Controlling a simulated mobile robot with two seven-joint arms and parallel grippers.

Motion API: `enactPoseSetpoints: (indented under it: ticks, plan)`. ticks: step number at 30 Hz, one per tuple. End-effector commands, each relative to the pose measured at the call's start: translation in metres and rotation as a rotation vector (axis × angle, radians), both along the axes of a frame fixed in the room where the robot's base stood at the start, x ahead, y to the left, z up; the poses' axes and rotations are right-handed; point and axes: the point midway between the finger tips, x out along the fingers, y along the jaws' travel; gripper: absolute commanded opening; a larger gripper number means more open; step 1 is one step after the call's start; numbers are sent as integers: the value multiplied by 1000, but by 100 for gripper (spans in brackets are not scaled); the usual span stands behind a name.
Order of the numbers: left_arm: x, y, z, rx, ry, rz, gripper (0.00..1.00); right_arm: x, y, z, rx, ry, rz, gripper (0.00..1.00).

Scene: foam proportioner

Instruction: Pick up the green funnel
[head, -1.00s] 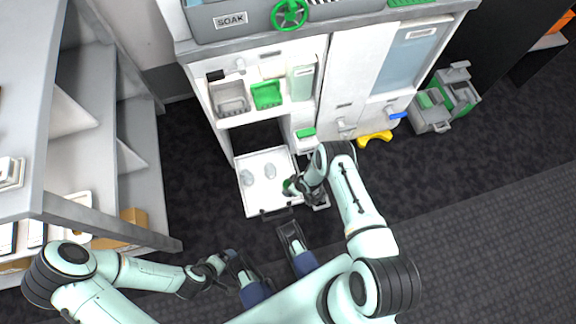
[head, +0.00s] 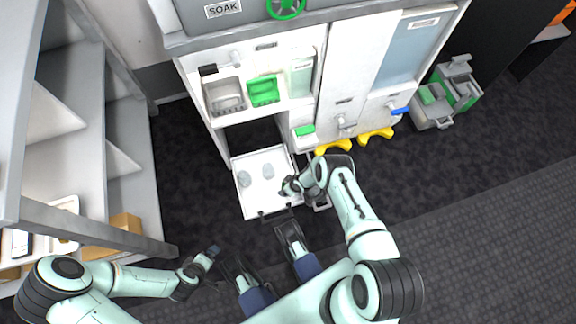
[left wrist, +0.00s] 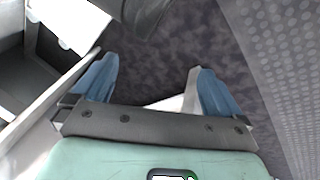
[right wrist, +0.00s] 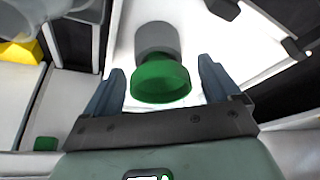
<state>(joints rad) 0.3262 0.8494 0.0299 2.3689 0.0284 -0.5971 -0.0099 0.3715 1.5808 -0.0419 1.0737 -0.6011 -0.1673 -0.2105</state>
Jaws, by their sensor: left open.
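A green, round, wide-rimmed piece that looks like the funnel (right wrist: 160,82) shows in the right wrist view, with a grey cylinder (right wrist: 158,38) just beyond it. My right gripper (right wrist: 162,88) is open, with one finger on each side of the green piece and a gap visible at each. In the head view my right gripper (head: 287,188) is over the right side of the pulled-out white drawer, and the arm hides most of the green piece. My left gripper (head: 213,250) is open and empty, low over the floor in front of the shelf.
A green tray (head: 264,91) and a grey tray (head: 226,97) sit in the cabinet above. Grey shelving (head: 131,165) stands at left. A grey-green case (head: 447,97) is on the floor at right.

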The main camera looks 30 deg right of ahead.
Motion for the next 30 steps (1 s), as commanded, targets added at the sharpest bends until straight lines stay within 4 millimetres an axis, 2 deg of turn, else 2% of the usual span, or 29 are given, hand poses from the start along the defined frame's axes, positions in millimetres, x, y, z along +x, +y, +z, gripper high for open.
enactPoseSetpoints:
  ticks: [1,4,5,15,20,26,30]
  plan:
    - [0,0,0,0,1,0,100,0,0,0,0,0,0,73]
    - [0,0,0,0,1,0,100,0,0,0,0,0,0,40]
    - [0,0,0,0,1,0,100,0,0,0,0,0,0,36]
    - [-1,0,0,-1,3,-1,100,0,0,1,0,0,0,36]
    - [-4,-3,6,-6,7,-5,100,0,0,9,1,0,1,36]
    - [-14,-12,24,-27,29,-24,100,1,0,40,0,-2,2,36]
    - [-36,-24,40,-55,89,-47,100,1,0,74,-1,-3,2,36]
